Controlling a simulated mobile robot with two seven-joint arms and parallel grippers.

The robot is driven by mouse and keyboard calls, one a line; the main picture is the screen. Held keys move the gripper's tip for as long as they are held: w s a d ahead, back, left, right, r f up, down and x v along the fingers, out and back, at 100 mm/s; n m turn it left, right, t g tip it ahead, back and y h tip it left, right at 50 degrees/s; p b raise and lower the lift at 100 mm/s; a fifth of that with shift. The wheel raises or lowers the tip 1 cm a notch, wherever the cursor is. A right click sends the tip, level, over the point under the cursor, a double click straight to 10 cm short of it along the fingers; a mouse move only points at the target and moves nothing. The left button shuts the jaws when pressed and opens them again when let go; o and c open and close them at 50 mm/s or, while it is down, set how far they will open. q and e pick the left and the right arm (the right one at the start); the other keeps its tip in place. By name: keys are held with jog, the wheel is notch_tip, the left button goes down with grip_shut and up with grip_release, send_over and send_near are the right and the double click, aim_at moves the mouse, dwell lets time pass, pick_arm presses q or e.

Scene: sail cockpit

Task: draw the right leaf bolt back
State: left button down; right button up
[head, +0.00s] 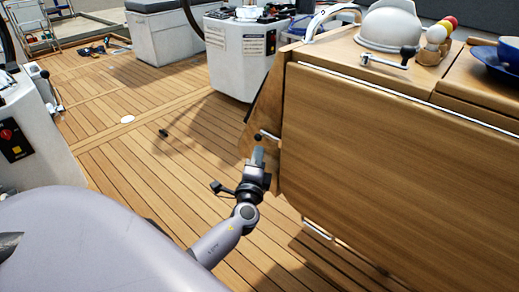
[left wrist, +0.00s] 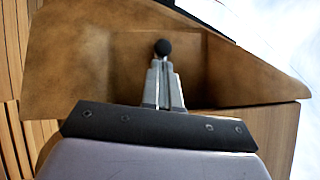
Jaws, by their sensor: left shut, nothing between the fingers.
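A small bolt with a metal rod and dark round knob (head: 258,138) sticks out by the near left edge of the hanging wooden leaf (head: 400,150). In the left wrist view a dark knob (left wrist: 163,46) stands just beyond my fingertips, in front of a brown wooden panel (left wrist: 120,65). My left gripper (head: 258,154) is shut and empty, pointing up at the knob from just below. In the left wrist view its closed fingers (left wrist: 164,65) line up with the knob; I cannot tell whether they touch. My right gripper is out of view.
On the table top are a second metal rod with a black knob (head: 407,52), a white domed thing (head: 389,25), colored balls in a holder (head: 437,32) and a blue dish (head: 498,60). White pedestals (head: 237,60) stand behind. The plank deck (head: 130,160) at left is mostly clear.

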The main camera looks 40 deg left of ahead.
pick_arm(q)
jog(key=v, duration=0.4)
jog(key=shift+s+d, duration=0.15)
jog(key=shift+d, duration=0.05)
dwell(0.3)
jog(key=shift+f, duration=0.1)
